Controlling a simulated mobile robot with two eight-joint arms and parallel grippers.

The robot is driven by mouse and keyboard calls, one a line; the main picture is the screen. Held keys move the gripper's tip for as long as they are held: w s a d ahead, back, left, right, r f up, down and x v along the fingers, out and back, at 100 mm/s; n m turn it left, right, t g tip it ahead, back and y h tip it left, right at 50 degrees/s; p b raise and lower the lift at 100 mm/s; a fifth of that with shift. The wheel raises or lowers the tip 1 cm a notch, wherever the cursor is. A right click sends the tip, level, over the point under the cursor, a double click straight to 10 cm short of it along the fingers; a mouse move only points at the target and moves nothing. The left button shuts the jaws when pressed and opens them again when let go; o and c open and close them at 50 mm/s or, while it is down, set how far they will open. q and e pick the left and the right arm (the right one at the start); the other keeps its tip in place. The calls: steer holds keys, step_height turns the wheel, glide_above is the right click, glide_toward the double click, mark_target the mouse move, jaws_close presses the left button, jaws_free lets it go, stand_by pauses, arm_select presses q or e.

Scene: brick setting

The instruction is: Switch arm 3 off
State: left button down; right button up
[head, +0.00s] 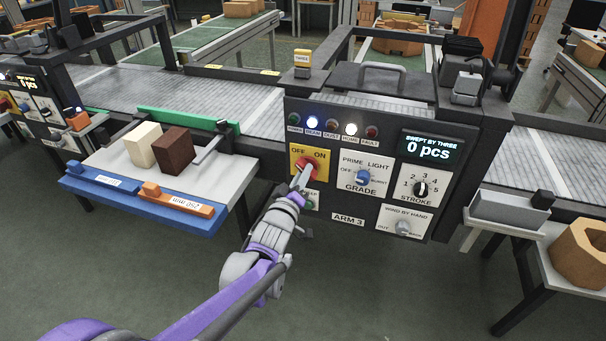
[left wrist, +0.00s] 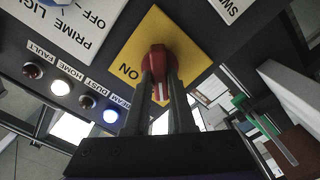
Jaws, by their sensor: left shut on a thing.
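The ARM 3 panel (head: 345,219) stands at centre right in the head view. Its yellow OFF/ON plate (head: 318,157) carries a red switch knob (head: 311,165), which also shows in the left wrist view (left wrist: 157,58). My left gripper (head: 304,176) reaches up to the panel, and its two fingers sit on either side of the knob, shut on it. In the left wrist view, ON reads upside down beside the knob; OFF is hidden. I cannot tell surely which word the knob points to. My right gripper is not in view.
The blue BEAM lamp (head: 312,122) and white HOME lamp (head: 351,129) are lit. A blue GRADE knob (head: 362,176), black STROKE knob (head: 420,188) and display reading 0 pcs (head: 433,148) are nearby. A side table (head: 112,160) holds cream (head: 142,146) and brown (head: 175,150) bricks.

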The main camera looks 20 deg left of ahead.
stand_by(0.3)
arm_select(q)
steer(key=c, duration=0.8)
jaws_free()
steer(key=shift+o, duration=0.2)
steer(key=shift+s, duration=0.15)
steer(key=s, duration=1)
steer(key=shift+s+a+p, duration=0.2)
steer(key=shift+s+p, duration=0.1)
steer(key=shift+p, duration=0.15)
